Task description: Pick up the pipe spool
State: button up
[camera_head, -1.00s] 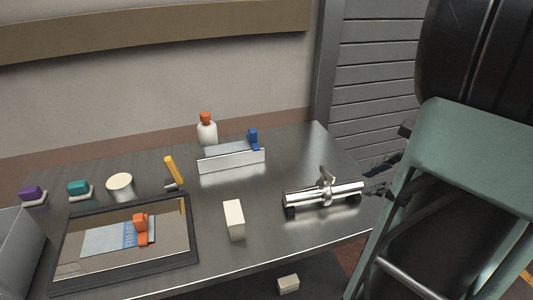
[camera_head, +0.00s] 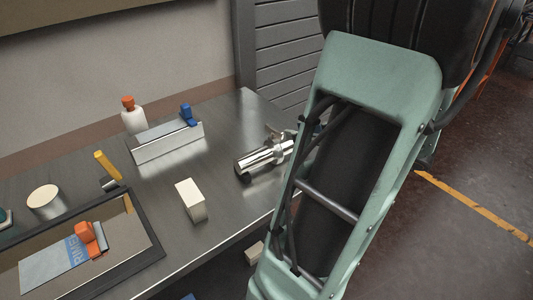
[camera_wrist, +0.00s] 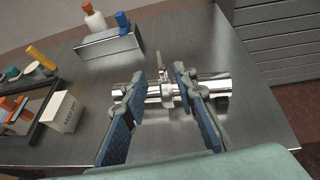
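The pipe spool (camera_head: 262,160) is a shiny metal pipe with dark end supports and a small upright fitting at its middle. It lies on the grey metal table near the right edge, and my arm hides its right end in the head view. In the wrist view the pipe spool (camera_wrist: 213,88) runs left to right across the picture. My gripper (camera_wrist: 161,76) is open, with its two blue-padded fingers crossing in front of the spool, one on each side of its middle fitting. I see no contact, and the height gap cannot be told. The head view hides the gripper.
A white box (camera_head: 190,200) stands left of the spool. A dark-framed tray (camera_head: 138,262) lies at left. The table (camera_head: 235,120) is bare behind the spool.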

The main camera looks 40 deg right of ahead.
aim_at(275, 128)
jog(key=b+x, duration=0.1)
jog(key=x, duration=0.9)
jog(key=shift+s+f+b, duration=0.1)
jog(key=shift+f+b, duration=0.1)
jog(key=shift+b, duration=0.15)
jog(key=shift+a, duration=0.1)
grip_shut()
jog(key=shift+r, duration=0.15)
